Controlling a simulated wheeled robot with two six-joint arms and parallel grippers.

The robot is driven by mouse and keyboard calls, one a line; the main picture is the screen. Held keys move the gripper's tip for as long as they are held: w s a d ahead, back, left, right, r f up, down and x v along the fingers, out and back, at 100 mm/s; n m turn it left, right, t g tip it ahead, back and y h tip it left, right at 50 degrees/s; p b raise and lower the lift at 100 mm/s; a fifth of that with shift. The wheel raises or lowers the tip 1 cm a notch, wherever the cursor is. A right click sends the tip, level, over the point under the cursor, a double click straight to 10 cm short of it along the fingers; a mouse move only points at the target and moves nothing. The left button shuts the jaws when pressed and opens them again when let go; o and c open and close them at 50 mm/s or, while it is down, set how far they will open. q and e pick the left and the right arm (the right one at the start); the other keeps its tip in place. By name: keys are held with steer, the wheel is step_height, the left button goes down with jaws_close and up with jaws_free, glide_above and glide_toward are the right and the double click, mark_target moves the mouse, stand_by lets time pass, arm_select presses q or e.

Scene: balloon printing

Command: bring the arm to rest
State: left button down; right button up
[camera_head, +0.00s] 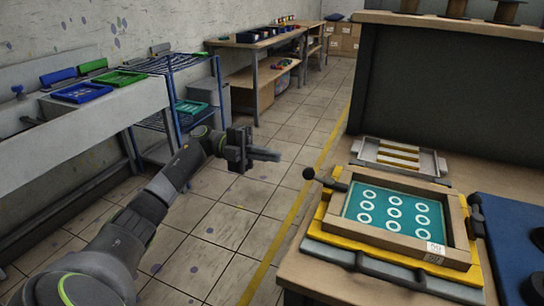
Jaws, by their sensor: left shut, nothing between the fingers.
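My left arm reaches in from the lower left of the head view. Its gripper (264,155) is shut and empty, held over the tiled floor in the gap between the left bench and the right workbench. It touches nothing. My right gripper does not show.
On the right workbench (330,278) sits a wooden screen frame (455,222) with a teal, ring-patterned screen (395,212). A metal tray (400,157) lies behind it. A pale bench (85,128) and blue rack (180,66) stand left. The floor (230,225) between is clear.

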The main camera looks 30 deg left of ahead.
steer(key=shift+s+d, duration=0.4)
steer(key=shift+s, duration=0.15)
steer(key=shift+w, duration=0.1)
